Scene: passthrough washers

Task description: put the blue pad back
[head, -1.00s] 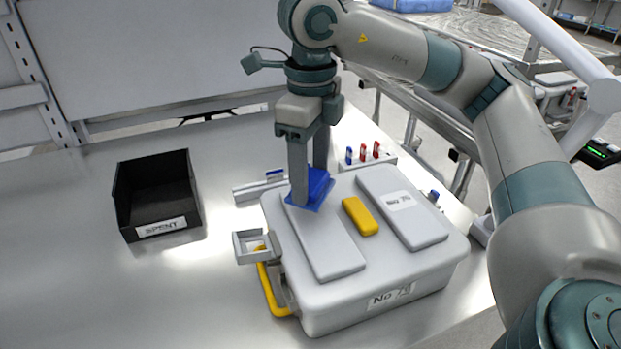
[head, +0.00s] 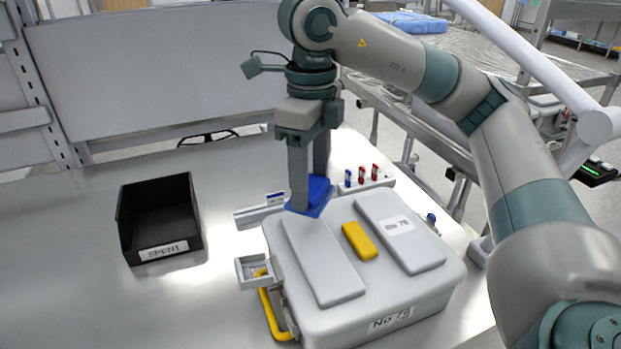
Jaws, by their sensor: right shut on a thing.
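The blue pad (head: 320,191) is between the fingers of my right gripper (head: 308,203), at the far end of the long plain grey panel on the grey washer box's lid. The gripper points straight down and is shut on the pad. I cannot tell whether the pad touches the lid. The grey box (head: 410,296) has a label on its front, a yellow block (head: 360,241) in the middle of its lid and a second raised panel (head: 412,252) with a label on the right. My left gripper is not in view.
A black bin (head: 160,222) marked SPENT stands on the left of the metal table. A small grey tray (head: 254,270) and a yellow handle (head: 272,316) stick out at the box's left side. A rack with blue and red pegs (head: 362,177) is behind the box. The table's left front is clear.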

